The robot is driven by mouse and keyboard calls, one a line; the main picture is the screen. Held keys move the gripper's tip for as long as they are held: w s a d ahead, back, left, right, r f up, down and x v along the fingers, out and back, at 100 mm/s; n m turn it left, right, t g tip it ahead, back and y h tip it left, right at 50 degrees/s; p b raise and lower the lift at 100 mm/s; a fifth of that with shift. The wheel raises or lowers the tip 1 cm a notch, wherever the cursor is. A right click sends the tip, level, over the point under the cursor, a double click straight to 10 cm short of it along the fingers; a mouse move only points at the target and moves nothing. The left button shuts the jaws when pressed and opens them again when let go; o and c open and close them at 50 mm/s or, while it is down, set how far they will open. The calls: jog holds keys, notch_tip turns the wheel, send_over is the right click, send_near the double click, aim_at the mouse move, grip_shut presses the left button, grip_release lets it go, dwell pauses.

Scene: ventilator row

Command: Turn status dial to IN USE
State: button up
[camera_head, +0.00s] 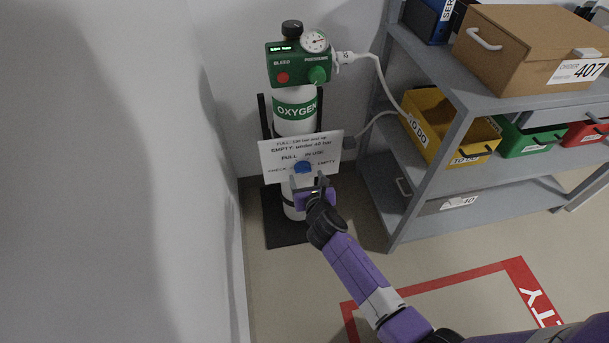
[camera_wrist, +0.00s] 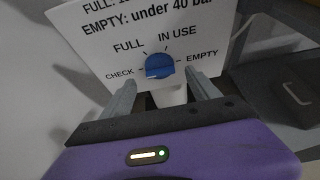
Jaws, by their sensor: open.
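The blue status dial (camera_wrist: 160,66) sits on a white sign (camera_wrist: 85,38) with the labels CHECK, FULL, IN USE and EMPTY around it. I cannot tell for sure which label the dial points at. In the head view the dial (camera_head: 302,167) is on the lower part of the sign (camera_head: 272,160), in front of the oxygen cylinder (camera_head: 296,122). My gripper (camera_wrist: 160,82) is open and empty, with one finger to the left and one to the right, just short of the dial. It also shows in the head view (camera_head: 309,185), just below the dial.
A green regulator (camera_head: 285,65) with a gauge and knobs tops the cylinder, and a hose runs right. A grey shelf (camera_head: 455,95) with a cardboard box (camera_head: 520,55) and a yellow bin (camera_head: 428,115) stands right. A wall (camera_head: 120,150) is close on the left.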

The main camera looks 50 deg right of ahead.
aim_at(304, 171)
jog(key=shift+b+x, duration=0.65)
jog(key=shift+x, duration=1.4)
jog(key=shift+s, duration=0.1)
jog(key=c, duration=1.4)
jog(key=shift+o, duration=0.2)
